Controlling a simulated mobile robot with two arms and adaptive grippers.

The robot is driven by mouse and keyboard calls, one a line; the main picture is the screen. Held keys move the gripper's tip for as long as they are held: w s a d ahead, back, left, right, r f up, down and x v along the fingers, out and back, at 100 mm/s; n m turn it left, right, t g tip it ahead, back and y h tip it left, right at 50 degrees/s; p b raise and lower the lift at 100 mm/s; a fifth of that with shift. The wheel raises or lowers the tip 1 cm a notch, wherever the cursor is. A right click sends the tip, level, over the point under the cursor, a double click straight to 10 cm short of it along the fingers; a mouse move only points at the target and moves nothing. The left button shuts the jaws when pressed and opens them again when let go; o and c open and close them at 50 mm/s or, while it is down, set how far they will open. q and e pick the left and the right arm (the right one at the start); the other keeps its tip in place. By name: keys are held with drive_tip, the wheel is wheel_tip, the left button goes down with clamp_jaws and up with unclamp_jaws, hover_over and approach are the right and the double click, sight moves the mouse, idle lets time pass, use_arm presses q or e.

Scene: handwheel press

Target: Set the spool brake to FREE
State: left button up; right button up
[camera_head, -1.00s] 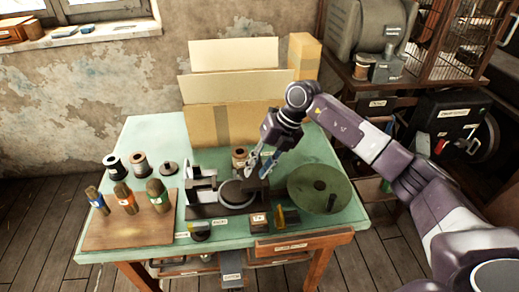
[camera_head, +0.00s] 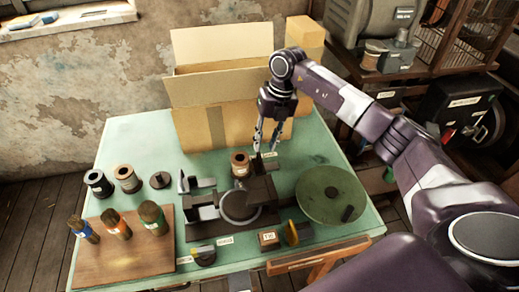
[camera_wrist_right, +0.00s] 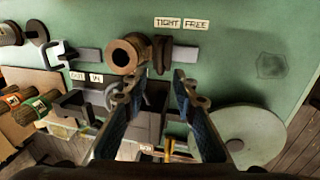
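A brown spool (camera_head: 240,163) sits behind the press on the green table; it also shows in the wrist view (camera_wrist_right: 124,55). Beside it is a dark block (camera_wrist_right: 162,53), apparently the spool brake, at the left part of a grey bar (camera_wrist_right: 187,54). The block lies below the TIGHT label (camera_wrist_right: 167,22); the FREE label (camera_wrist_right: 196,24) is to its right. My right gripper (camera_head: 266,143) points down above this area, empty, with its fingers apart. In the wrist view its fingertips (camera_wrist_right: 160,86) frame the space just below the block. My left gripper is out of view.
The press (camera_head: 238,207) stands in front of the spool. A green disc (camera_head: 331,194) is at its right, a wooden board (camera_head: 120,252) with several handled tools at its left. A cardboard box (camera_head: 200,127) stands behind.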

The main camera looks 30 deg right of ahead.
sight(261, 159)
drive_tip(key=f, duration=0.2)
drive_tip(key=a+f+p, duration=0.1)
drive_tip(key=f, duration=0.1)
drive_tip(key=shift+s+f, duration=0.2)
drive_tip(key=shift+w+f, duration=0.2)
drive_tip(key=shift+f, duration=0.25)
drive_tip(key=shift+s+r, duration=0.1)
drive_tip(key=shift+s, duration=0.05)
drive_tip(key=shift+c, duration=1)
clamp_jaws()
